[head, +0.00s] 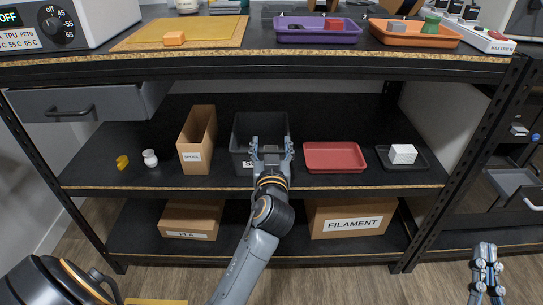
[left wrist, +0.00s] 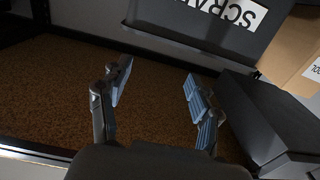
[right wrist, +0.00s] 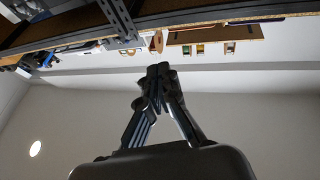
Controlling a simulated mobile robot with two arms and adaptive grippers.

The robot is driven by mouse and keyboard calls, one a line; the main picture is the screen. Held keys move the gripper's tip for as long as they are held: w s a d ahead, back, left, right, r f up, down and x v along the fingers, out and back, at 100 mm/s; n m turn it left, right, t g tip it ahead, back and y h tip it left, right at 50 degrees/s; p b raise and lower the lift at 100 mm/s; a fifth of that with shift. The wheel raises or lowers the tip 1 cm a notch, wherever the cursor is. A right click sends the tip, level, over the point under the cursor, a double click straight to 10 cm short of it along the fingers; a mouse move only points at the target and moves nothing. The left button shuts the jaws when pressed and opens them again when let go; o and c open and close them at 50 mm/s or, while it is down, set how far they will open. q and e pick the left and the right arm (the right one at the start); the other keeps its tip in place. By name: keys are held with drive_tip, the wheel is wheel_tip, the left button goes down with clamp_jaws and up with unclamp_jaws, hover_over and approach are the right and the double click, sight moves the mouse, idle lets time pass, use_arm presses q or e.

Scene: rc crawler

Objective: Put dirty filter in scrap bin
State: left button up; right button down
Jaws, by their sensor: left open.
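The scrap bin (head: 243,130) is a dark grey box on the middle shelf. Its label is partly covered in the head view, and the bin also shows upside down in the left wrist view (left wrist: 185,17). My left gripper (head: 271,148) is in front of the bin, its fingers apart and empty in the left wrist view (left wrist: 155,85). I cannot pick out the dirty filter for sure; the bin's inside looks dark and no content can be made out. My right gripper (head: 486,262) is low at the right, away from the shelves; its fingertips meet in the right wrist view (right wrist: 158,75), with nothing between them.
A cardboard spool box (head: 191,160) stands left of the bin, a red tray (head: 335,168) right of it. A black tray (head: 425,160) holds a white block (head: 403,153). The upper shelf edge (head: 270,57) and grey drawer (head: 90,103) overhang the middle shelf.

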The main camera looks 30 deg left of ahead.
use_arm(q)
drive_tip(key=s+d+r+m+t+h, duration=0.2)
drive_tip(key=s+d+m+t+h, duration=0.1)
drive_tip(key=s+d+h, duration=0.4)
drive_tip(key=s+d+r+m+t+h, duration=0.2)
drive_tip(key=s+d+m+h, duration=0.4)
drive_tip(key=d, duration=0.5)
drive_tip(key=shift+s+d+r+t+h, duration=0.35)
drive_tip(key=shift+s+r+h, duration=0.25)
drive_tip(key=shift+s+h, duration=0.25)
use_arm(e)
drive_tip(key=shift+w+f+g+h, duration=0.2)
drive_tip(key=shift+f+g+h, duration=0.1)
drive_tip(key=shift+f, duration=0.3)
use_arm(q)
drive_tip(key=shift+w, duration=0.1)
